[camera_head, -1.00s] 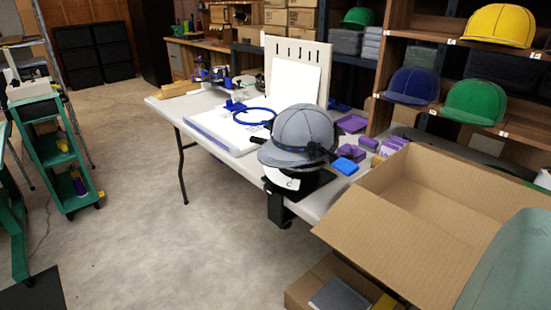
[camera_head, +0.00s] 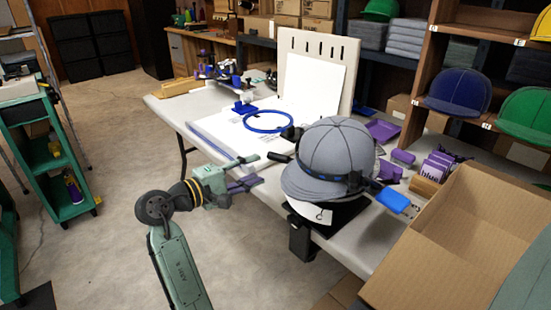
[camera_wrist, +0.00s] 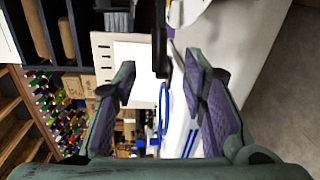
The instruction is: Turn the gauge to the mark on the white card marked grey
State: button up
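A grey cap (camera_head: 328,150) sits on a black stand (camera_head: 301,238) at the table's front edge, with a dark band round its base. A white card (camera_head: 310,211) with a small dark hooked mark hangs below the brim; I cannot read the word grey on it. A short black handle (camera_head: 279,157) sticks out left of the cap, and a blue paddle (camera_head: 394,199) sticks out right. I cannot tell which part is the gauge. My gripper (camera_head: 250,172) is open and empty, left of the black handle. In the wrist view a dark bar (camera_wrist: 160,42) shows ahead between my gripper's (camera_wrist: 160,84) fingers.
The grey table (camera_head: 361,236) also bears a blue ring (camera_head: 268,121), a white upright board (camera_head: 345,55) and purple pieces (camera_head: 382,131). An open cardboard box (camera_head: 459,241) stands at the right. A green cart (camera_head: 50,160) stands far left. The floor between is clear.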

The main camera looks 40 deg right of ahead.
aim_at(276, 160)
jog(key=d, duration=0.6)
jog(key=w+d, duration=0.1)
jog(key=d, duration=0.3)
jog(key=shift+f+p, duration=0.35)
jog(key=shift+f, duration=0.05)
jog(key=shift+c, duration=0.3)
grip_shut()
